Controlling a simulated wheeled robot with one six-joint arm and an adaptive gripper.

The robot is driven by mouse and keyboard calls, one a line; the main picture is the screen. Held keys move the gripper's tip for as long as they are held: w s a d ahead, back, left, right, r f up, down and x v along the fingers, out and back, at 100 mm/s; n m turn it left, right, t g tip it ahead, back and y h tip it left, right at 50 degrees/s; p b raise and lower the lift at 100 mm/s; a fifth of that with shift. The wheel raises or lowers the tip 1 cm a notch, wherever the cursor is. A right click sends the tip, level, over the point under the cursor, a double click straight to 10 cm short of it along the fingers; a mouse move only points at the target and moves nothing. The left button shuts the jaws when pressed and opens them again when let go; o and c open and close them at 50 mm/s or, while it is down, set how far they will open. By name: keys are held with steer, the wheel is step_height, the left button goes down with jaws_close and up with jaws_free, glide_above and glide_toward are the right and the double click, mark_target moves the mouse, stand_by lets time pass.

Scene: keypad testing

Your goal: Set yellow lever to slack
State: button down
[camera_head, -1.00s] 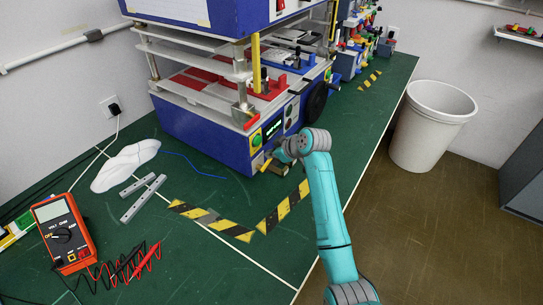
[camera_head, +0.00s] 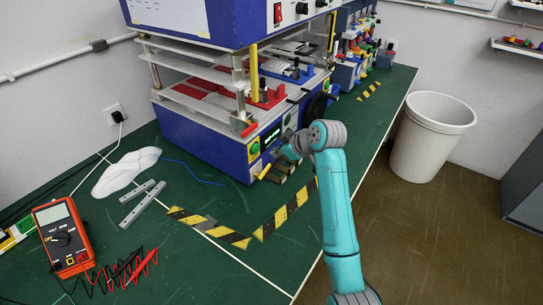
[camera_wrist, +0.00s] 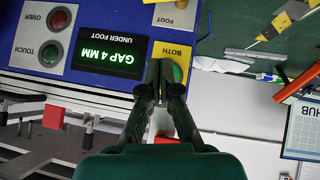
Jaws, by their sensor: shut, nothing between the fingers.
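A yellow upright bar (camera_head: 254,72) stands at the front of the blue machine (camera_head: 205,142); it is the most lever-like yellow part I see, but I cannot tell its setting or any "slack" mark. My gripper (camera_head: 278,163) is low at the machine's front right corner, apart from that bar. In the wrist view my gripper (camera_wrist: 165,88) is shut and empty, its fingertips in front of the green button (camera_wrist: 176,73) on the yellow panel marked BOTH. Whether the fingers touch the button is unclear.
The lit display (camera_wrist: 110,53) reads "GAP 4 MM UNDER FOOT", upside down. A red button (camera_wrist: 59,18) sits beside it. A multimeter (camera_head: 62,237), metal bars (camera_head: 142,204) and striped tape (camera_head: 225,233) are on the green bench. A white bin (camera_head: 430,138) stands right.

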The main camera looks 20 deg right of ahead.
steer(key=shift+v, duration=1.6)
steer(key=shift+s, duration=0.1)
